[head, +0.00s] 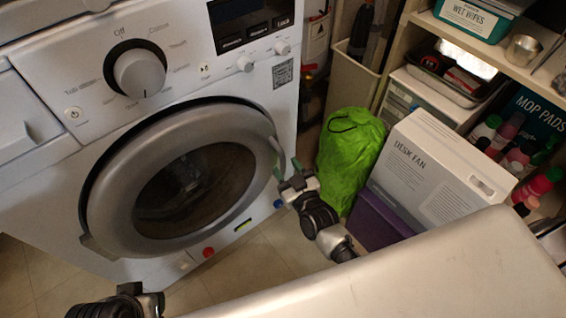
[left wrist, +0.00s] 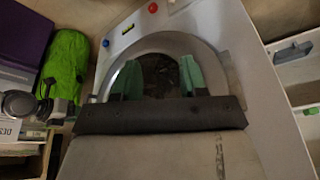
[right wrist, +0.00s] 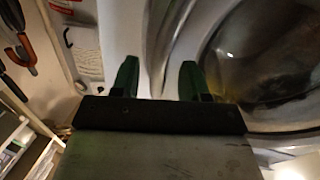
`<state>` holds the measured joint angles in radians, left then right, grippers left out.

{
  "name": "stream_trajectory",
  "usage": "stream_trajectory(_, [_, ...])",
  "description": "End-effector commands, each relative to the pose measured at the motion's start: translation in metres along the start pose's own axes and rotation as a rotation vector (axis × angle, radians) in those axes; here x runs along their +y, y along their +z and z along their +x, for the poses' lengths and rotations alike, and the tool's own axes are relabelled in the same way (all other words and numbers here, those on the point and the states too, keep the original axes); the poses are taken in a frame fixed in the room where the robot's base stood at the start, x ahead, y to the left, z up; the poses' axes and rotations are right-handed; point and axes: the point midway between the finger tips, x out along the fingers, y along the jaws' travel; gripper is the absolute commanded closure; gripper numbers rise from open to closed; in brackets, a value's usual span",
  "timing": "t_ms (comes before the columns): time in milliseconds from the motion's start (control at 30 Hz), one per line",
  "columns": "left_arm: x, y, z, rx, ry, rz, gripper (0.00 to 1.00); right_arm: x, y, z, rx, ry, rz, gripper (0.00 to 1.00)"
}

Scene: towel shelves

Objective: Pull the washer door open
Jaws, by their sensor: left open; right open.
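The white washer (head: 55,150) stands at the left in the head view. Its round grey door (head: 120,210) has a dark glass window (head: 195,190). A dark seam shows along the door's top edge; I cannot tell whether it is slightly ajar. My right gripper (head: 287,170) is open at the door's right edge. In the right wrist view its green fingers (right wrist: 159,68) point at the washer front, with the door rim (right wrist: 200,30) by the right finger. Contact is unclear. My left gripper (head: 132,290) is low at the left; its open fingers (left wrist: 160,75) face the door window.
A green bag (head: 350,150) and a desk fan box (head: 435,170) stand right of the washer, close to my right arm. A purple box (head: 378,215) is below the fan box. Shelves (head: 400,45) with supplies are at the right. Tiled floor (head: 275,250) shows before the washer.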

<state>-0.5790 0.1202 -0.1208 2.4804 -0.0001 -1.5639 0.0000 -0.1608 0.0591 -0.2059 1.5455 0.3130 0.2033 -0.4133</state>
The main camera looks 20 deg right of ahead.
Motion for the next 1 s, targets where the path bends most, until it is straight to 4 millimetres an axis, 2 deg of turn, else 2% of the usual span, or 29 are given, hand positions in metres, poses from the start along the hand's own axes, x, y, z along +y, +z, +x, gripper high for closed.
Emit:
stream_trajectory(100, [0.002, -0.013, 0.005, 0.078, 0.004, 0.003, 0.57, 0.0, 0.001, 0.016, 0.001, 0.001, 0.001, 0.55])
stream_trajectory(233, [0.003, -0.023, 0.006, 0.138, 0.007, 0.005, 0.57, 0.0, 0.001, 0.025, 0.0, 0.001, 0.002, 0.55])
stream_trajectory(567, [0.004, -0.028, 0.005, 0.163, 0.008, 0.006, 0.57, 0.0, 0.0, 0.029, -0.001, 0.0, 0.001, 0.55])
stream_trajectory(667, [0.004, -0.028, 0.005, 0.163, 0.008, 0.006, 0.57, 0.0, 0.0, 0.029, 0.0, 0.0, 0.001, 0.67])
stream_trajectory(867, [0.004, -0.027, 0.005, 0.162, 0.008, 0.005, 0.57, 0.0, 0.0, 0.029, 0.0, 0.0, 0.001, 0.98])
stream_trajectory(1000, [0.004, -0.027, 0.005, 0.162, 0.008, 0.005, 0.57, 0.0, 0.0, 0.029, 0.0, 0.0, 0.0, 1.0])
